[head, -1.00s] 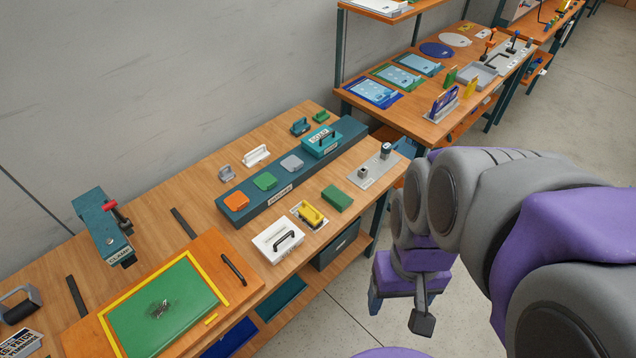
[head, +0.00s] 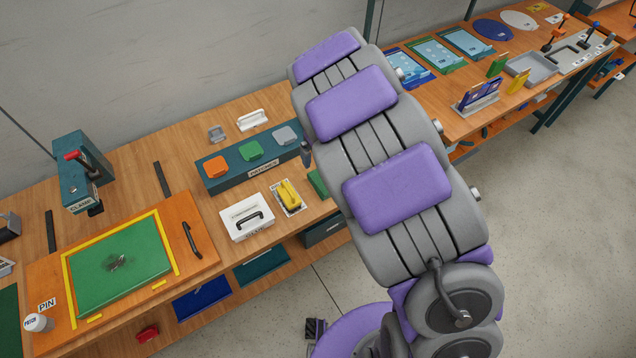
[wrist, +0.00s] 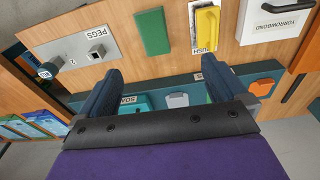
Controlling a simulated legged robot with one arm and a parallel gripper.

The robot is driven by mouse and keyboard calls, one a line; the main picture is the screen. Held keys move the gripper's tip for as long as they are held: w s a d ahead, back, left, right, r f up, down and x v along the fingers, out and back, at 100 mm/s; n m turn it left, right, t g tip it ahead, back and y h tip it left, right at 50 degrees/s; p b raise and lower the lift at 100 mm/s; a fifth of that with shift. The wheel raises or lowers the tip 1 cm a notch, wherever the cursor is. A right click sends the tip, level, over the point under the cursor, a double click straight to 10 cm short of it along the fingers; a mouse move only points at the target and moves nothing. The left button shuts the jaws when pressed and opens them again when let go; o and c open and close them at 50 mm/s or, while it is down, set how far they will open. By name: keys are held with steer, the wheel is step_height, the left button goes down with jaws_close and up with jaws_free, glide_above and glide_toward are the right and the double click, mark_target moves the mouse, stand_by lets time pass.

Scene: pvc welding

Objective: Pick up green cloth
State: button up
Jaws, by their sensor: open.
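The green cloth (wrist: 152,32) is a flat green rectangle on the wooden bench in the wrist view, between a pegs plate and a yellow-handled brush. In the head view only a sliver of the green cloth (head: 318,184) shows, as my arm covers the rest. My gripper (wrist: 162,68) is open and empty, its two dark fingers apart. In the wrist view the cloth lies beyond the fingertips and between their lines, apart from them. In the head view most of my gripper is hidden behind my arm; one dark finger seems to show beside the patch rack.
The yellow brush (wrist: 206,28) and a white box with a black handle (head: 246,217) stand close beside the cloth. The pegs plate (wrist: 75,55) is on its other side. A teal rack (head: 250,168) with coloured patches runs behind. A clamp (head: 80,175) stands further left.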

steer(key=f, duration=0.1)
steer(key=b, duration=0.2)
glide_above(322, 181)
steer(key=s+a, duration=0.1)
steer(key=f, duration=1.2)
steer(key=shift+a+f, duration=0.15)
steer(key=shift+a, duration=0.05)
steer(key=shift+d+f, duration=0.15)
steer(key=shift+f, duration=0.05)
steer(key=d, duration=0.3)
steer(key=shift+w+d+f+b, duration=0.1)
steer(key=shift+w+f+b, duration=0.1)
steer(key=shift+f+b, duration=0.2)
steer(key=f, duration=0.1)
steer(key=f+b, duration=0.1)
steer(key=shift+w+f, duration=0.3)
steer(key=shift+w, duration=0.05)
steer(key=shift+w+a+f, duration=0.1)
steer(key=shift+a+f, duration=0.85)
steer(key=shift+a, duration=0.2)
steer(key=shift+a+r, duration=0.1)
steer(key=shift+a, duration=0.15)
steer(key=shift+d, duration=0.65)
steer(key=shift+c, duration=1)
steer(key=shift+d, duration=0.35)
steer(key=c, duration=0.3)
steer(key=shift+a, duration=0.6)
steer(key=c, duration=0.6)
